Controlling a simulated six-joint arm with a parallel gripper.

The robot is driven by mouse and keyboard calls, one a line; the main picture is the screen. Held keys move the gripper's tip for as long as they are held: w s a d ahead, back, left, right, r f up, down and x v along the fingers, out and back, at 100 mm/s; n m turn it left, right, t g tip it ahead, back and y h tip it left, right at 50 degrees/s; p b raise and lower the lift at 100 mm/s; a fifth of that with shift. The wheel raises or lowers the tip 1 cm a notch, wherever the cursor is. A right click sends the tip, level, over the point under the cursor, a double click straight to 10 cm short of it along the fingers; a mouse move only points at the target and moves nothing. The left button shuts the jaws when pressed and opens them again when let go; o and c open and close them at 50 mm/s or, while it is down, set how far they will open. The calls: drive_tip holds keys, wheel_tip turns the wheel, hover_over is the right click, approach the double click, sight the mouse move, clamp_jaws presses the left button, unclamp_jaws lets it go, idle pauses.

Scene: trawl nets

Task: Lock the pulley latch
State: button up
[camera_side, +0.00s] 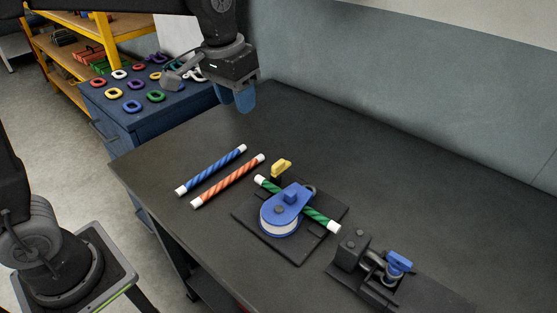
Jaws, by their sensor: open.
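A blue pulley (283,212) with a pale wheel sits on a dark square base plate (299,256) on the table. A green rope piece (318,217) with white ends lies across the plate at the pulley, partly hidden by its blue body. A small yellow part (281,167) stands at the plate's far side; I cannot tell if it is the latch. My gripper (240,101) hangs high at the back left, well away from the pulley, with blue fingers. It is open and appears empty.
A blue rope piece (211,170) and an orange rope piece (228,181) lie left of the pulley. A dark fixture with a blue handle (399,262) stands at the front right. Coloured rings lie on a blue cabinet (118,122). The table's right back is clear.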

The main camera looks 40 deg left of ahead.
drive_tip(key=g, duration=0.2)
approach(278, 163)
wheel_tip(278, 163, down, 9)
drive_tip(key=shift+d+f, duration=0.15)
drive_tip(key=shift+f, duration=0.05)
clamp_jaws()
idle(0.5)
